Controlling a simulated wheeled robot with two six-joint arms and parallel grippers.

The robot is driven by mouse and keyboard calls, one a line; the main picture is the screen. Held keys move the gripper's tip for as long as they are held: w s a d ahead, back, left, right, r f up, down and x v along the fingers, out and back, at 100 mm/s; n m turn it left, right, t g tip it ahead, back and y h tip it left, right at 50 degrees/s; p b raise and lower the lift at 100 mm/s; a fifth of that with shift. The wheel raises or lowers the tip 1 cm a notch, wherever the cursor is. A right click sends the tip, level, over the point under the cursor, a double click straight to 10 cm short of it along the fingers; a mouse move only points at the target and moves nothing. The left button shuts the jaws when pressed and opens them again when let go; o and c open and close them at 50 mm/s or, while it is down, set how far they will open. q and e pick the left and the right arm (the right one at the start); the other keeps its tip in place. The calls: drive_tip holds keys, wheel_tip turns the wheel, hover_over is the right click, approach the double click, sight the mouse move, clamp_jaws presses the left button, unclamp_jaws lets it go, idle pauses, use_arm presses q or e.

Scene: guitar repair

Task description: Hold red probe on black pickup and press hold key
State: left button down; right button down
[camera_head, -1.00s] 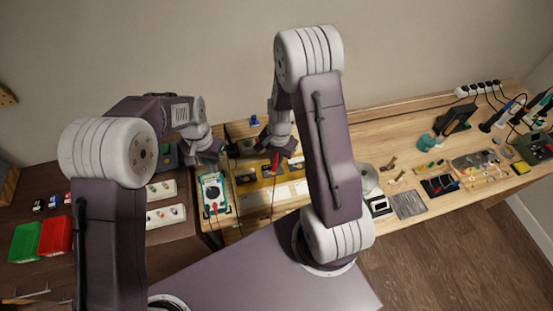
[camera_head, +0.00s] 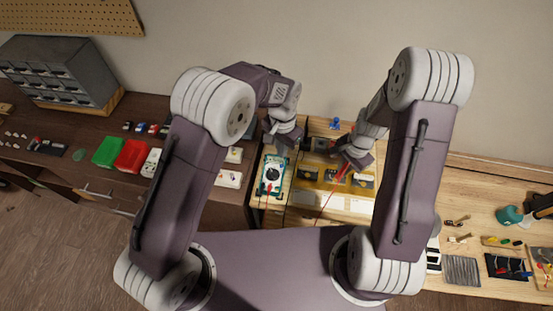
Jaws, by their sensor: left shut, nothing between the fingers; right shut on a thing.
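The multimeter (camera_head: 272,174), teal-edged with a white face and a black dial, lies on the bench in the middle of the view. My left gripper (camera_head: 286,140) is shut and empty at the multimeter's far end; I cannot tell whether it touches a key. My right gripper (camera_head: 350,163) is shut on the red probe (camera_head: 343,173), which slants down to the left among the pickups. Whether the probe tip touches a pickup is too small to tell.
A thin red lead runs from the probe toward the front. White trays (camera_head: 229,179) stand left of the multimeter, with red (camera_head: 131,156) and green (camera_head: 109,152) bins beyond. A small blue object (camera_head: 335,123) stands behind the pickups. Tools lie at the far right.

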wheel_tip(320, 180, up, 7)
drive_tip(key=p, duration=0.6)
drive_tip(key=shift+p, duration=0.4)
idle(0.3)
